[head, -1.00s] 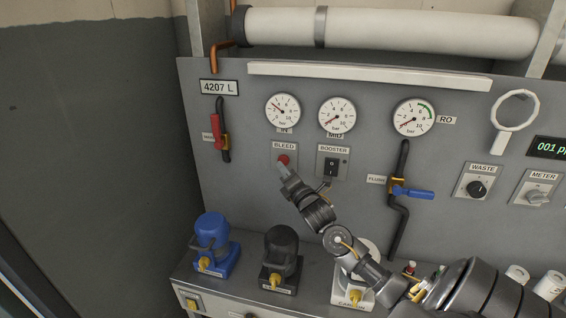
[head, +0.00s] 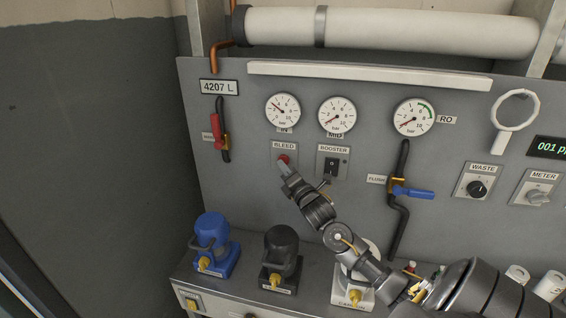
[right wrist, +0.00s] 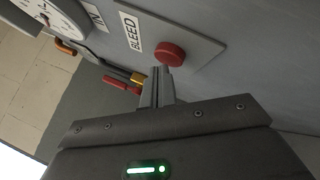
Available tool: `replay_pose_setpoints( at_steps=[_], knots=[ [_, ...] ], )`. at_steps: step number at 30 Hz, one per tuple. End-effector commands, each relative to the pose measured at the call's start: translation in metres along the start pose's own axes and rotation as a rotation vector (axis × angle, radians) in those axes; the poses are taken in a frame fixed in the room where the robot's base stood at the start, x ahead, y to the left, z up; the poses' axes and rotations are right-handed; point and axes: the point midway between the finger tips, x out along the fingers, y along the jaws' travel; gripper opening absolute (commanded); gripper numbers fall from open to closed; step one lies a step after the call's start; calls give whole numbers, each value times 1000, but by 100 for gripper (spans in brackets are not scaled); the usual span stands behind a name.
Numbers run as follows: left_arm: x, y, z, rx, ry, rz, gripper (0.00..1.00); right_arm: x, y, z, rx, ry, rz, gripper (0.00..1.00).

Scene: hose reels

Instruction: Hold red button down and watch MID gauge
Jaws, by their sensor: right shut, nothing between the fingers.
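The red button (head: 283,158) sits on the plate labelled BLEED (head: 284,146), below the IN gauge (head: 283,110). My right gripper (head: 285,168) is shut and empty, with its tips at the button's lower edge. In the right wrist view the red button (right wrist: 169,54) stands just beyond the closed fingertips (right wrist: 161,72); I cannot tell whether they touch it or whether it is pressed in. The MID gauge (head: 337,115) is in clear view, its needle pointing to the lower left, near the low end of the scale. My left gripper is not in view.
The BOOSTER switch (head: 331,165) is just right of the button. A red-handled valve (head: 217,128) is to the left, and a blue-handled valve (head: 412,192) is to the right. Blue (head: 212,236) and black (head: 282,249) housings stand on the ledge below.

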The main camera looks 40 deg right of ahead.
Motion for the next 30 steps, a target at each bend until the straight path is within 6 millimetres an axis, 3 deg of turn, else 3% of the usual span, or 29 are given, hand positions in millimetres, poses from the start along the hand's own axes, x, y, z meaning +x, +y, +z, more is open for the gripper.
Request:
replay_pose_setpoints(
  at_steps=[30],
  knots=[
    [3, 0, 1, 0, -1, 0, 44, 7, -5, 5, -1, 0, 1, 0]
  ],
)
